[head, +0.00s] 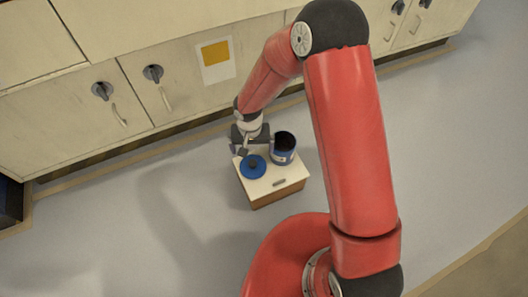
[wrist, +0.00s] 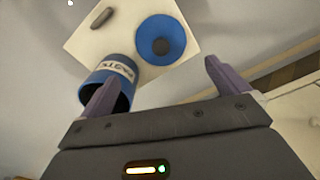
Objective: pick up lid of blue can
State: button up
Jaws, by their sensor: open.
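The blue lid (head: 253,167) with a dark round knob lies flat on top of a small white box, at its left side. In the wrist view the lid (wrist: 160,40) is beyond the fingertips, at upper middle. The blue can (head: 283,149) stands open beside the lid on the box; its mouth looks dark inside. In the wrist view the can (wrist: 108,78) bears a white label, and my left finger overlaps it. My gripper (head: 252,148) is open and empty, above the box next to the lid and can. In the wrist view my gripper (wrist: 160,75) shows its two fingers wide apart.
The small box (head: 285,184) has a white top, a brown front and a dark handle. The grey floor (head: 160,210) around the box is mostly clear.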

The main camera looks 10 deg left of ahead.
aim_at(253, 162)
jog(key=f, duration=0.2)
jog(key=shift+w+a+f, duration=0.1)
jog(key=shift+a+f, duration=0.2)
jog(key=f, duration=0.2)
jog(key=f+b, duration=0.1)
jog(key=f, duration=0.4)
jog(key=shift+s+d+f, duration=0.2)
jog(key=shift+d, duration=0.05)
jog(key=c, duration=0.7)
jog(key=shift+c, duration=0.3)
jog(key=shift+r, duration=0.1)
